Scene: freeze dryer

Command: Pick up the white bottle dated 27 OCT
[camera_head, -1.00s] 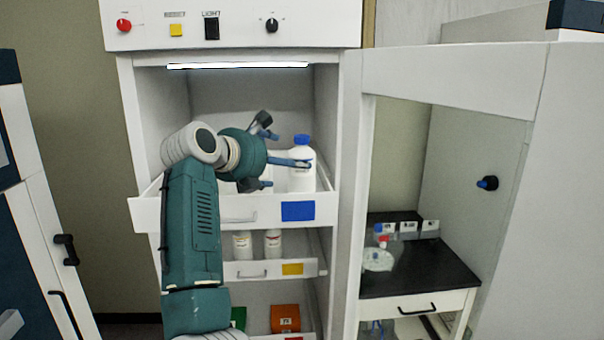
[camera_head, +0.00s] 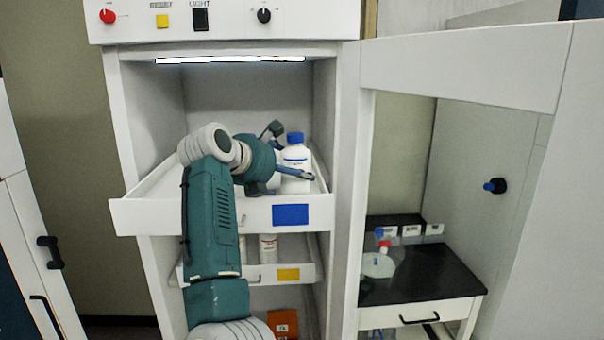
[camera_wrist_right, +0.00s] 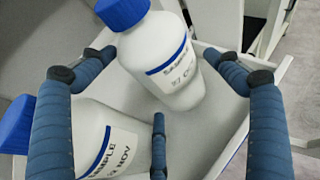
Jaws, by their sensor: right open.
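The white bottle with a blue cap (camera_head: 296,162) stands in the top drawer (camera_head: 250,212) of the freeze dryer. In the right wrist view this bottle (camera_wrist_right: 168,70) shows a label reading SAMPLE and 27 OCT. A second white bottle (camera_wrist_right: 92,140), labelled SAMPLE and what looks like 12 NOV, is at lower left there, mostly hidden by my arm in the head view. My right gripper (camera_head: 287,152) is open, its blue fingers spread around the 27 OCT bottle. One finger crosses in front of it; contact cannot be told. My left gripper is out of view.
The drawer walls lie close around the bottles. A lower drawer (camera_head: 300,274) holds a small white bottle (camera_head: 268,248).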

